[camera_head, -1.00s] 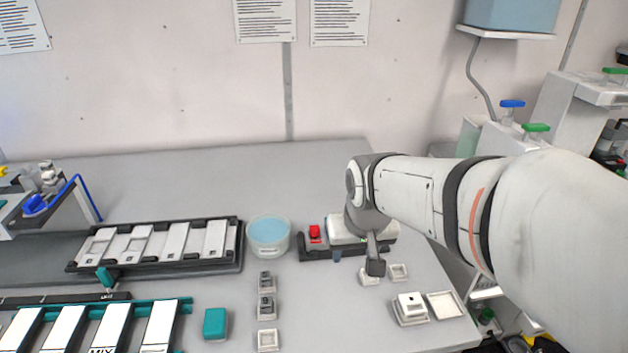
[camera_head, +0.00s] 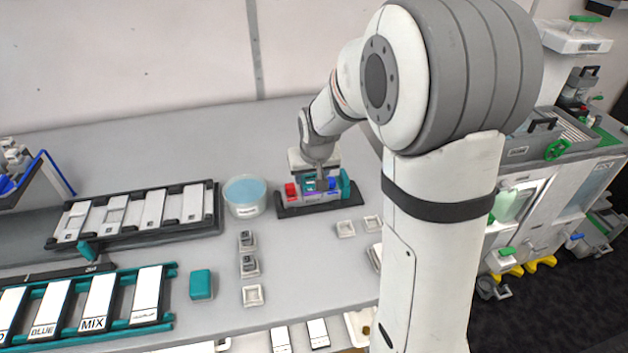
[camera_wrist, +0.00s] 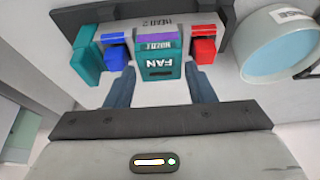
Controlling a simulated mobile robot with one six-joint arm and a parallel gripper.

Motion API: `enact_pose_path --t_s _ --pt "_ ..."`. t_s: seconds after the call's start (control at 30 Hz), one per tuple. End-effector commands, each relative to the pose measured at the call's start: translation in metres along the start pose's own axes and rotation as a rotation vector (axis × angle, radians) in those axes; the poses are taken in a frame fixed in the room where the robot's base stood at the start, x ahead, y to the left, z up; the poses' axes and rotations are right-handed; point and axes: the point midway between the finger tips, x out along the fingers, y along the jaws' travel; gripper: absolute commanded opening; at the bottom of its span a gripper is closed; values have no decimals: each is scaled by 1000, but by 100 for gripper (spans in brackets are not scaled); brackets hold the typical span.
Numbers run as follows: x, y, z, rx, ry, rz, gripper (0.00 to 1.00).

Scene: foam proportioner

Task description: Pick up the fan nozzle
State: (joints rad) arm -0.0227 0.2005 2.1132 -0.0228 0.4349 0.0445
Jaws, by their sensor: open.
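In the wrist view the two dark blue fingers of my gripper (camera_wrist: 161,76) are open, one on each side of the nozzle. I cannot tell whether they touch it. The fingertips are partly hidden.
The dark holder (camera_head: 300,211) also carries a red block (camera_head: 291,191), a blue block (camera_head: 332,184) and a teal block (camera_head: 346,185). A tub of blue liquid (camera_head: 245,195) stands close to its left. Small white trays (camera_head: 345,229) lie in front. The bench behind is clear.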

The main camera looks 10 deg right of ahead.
Motion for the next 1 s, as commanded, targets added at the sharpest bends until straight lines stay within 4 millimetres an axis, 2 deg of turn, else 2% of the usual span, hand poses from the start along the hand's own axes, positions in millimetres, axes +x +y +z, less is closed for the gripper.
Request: enact_pose_path --t_s 0.1,0.37,0.7,1.0 --pt "11 0 1 -1 -2 0 49" --pt "13 0 1 -1 0 0 49" --pt "13 -1 1 -2 0 0 22" --pt "8 -1 -2 -2 1 -1 21"
